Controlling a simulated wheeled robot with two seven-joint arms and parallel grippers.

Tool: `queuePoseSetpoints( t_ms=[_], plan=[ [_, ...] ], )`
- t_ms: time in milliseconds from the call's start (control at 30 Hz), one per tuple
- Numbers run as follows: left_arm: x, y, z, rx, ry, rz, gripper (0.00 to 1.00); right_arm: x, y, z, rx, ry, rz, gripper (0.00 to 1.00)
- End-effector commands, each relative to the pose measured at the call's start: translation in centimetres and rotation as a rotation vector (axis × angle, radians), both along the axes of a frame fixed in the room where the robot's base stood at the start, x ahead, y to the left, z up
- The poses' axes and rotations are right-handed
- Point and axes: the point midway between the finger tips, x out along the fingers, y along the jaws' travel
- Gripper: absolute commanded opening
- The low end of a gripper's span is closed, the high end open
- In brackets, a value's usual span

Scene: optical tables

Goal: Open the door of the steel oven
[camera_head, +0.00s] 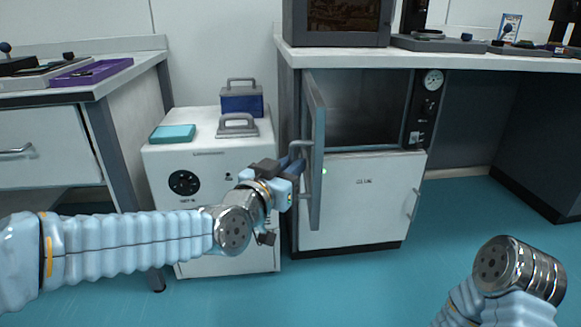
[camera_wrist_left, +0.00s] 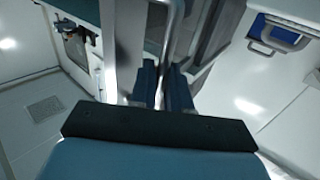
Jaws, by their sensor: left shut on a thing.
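The steel oven (camera_head: 372,100) stands under the bench at the centre right, with its dark chamber exposed. Its door (camera_head: 317,140) is swung wide open on its left side and shows nearly edge-on. The door handle (camera_head: 303,165) is a metal bar on the door's left face. My left gripper (camera_head: 297,168) is at this handle, shut on it. In the left wrist view the two blue fingers (camera_wrist_left: 163,88) close around the bar beside the door. In the head view my right arm shows at the lower right; its gripper is out of frame.
A white cabinet (camera_head: 210,222) stands close left of the door, with a blue box (camera_head: 242,102) and a teal box (camera_head: 172,133) on top. A bench (camera_head: 500,62) runs above the oven. The teal floor (camera_head: 385,280) in front is clear.

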Motion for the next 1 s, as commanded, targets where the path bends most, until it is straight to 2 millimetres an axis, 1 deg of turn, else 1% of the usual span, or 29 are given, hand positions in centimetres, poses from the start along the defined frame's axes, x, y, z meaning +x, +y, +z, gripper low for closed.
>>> queuePoseSetpoints(
  t_ms=[33, 67, 100, 133, 167, 467, 567, 667, 900, 1000],
  plan=[
    [0.5, 0.7, 0.4, -0.009, -0.008, 0.019, 0.00, 0.0, 0.0, 0.1, 0.000, 0.000, 0.000, 0.43],
    [0.5, 0.7, 0.4, -0.009, -0.008, 0.020, 0.00, 0.0, 0.0, 0.1, 0.000, 0.000, 0.000, 0.43],
    [0.5, 0.8, 0.4, -0.009, -0.008, 0.020, 0.23, 0.0, 0.0, 0.1, 0.000, 0.000, 0.000, 0.43],
    [0.5, 0.7, 0.4, -0.009, -0.007, 0.019, 0.27, 0.0, 0.0, 0.1, 0.000, 0.000, 0.000, 0.43],
    [0.5, 0.7, 0.4, -0.007, -0.007, 0.018, 0.29, 0.0, 0.0, 0.0, 0.000, 0.000, 0.000, 0.43],
    [0.1, 0.4, 0.3, -0.005, -0.006, 0.009, 0.29, 0.0, 0.0, 0.0, 0.000, 0.000, 0.000, 0.43],
    [-0.6, 0.7, 0.3, -0.006, -0.005, 0.008, 0.29, 0.0, 0.0, 0.1, 0.000, 0.000, 0.000, 0.43],
    [-2.2, 1.5, 0.4, -0.005, -0.006, 0.009, 0.29, 0.0, 0.0, 0.3, 0.000, 0.001, 0.000, 0.43],
    [-7.6, 4.0, 0.4, -0.006, -0.007, 0.012, 0.29, 0.0, 0.0, 0.9, 0.000, 0.002, 0.002, 0.43],
    [-9.5, 4.9, 0.4, -0.006, -0.008, 0.012, 0.29, -0.1, 0.0, 1.1, 0.000, 0.002, 0.002, 0.43]
  ],
)
